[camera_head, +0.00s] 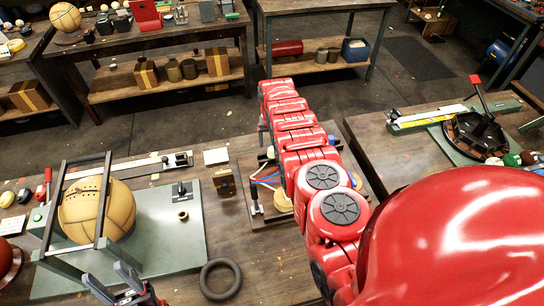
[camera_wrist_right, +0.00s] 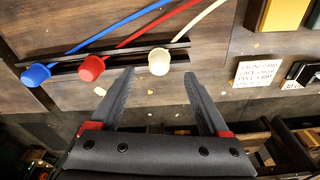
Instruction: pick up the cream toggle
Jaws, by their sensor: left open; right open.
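The cream toggle (camera_wrist_right: 159,62) is a small cup-shaped end on a cream cord in the right wrist view. It lies at a dark slotted rail, right of a red toggle (camera_wrist_right: 91,68) and a blue toggle (camera_wrist_right: 36,74). My right gripper (camera_wrist_right: 160,73) is open, its fingertips on either side of the cream toggle in the picture; I cannot tell the depth between them. In the head view my red right arm hides that gripper, and I cannot make out the cream toggle. My left gripper (camera_head: 113,280) is open and empty at the bottom edge.
A tan ball (camera_head: 97,210) sits in a frame on a green plate (camera_head: 180,240). A black ring (camera_head: 220,279) lies on the bench. A lettered card (camera_wrist_right: 257,71) lies right of the cream toggle. Another bench with a round black fixture (camera_head: 478,132) stands at right.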

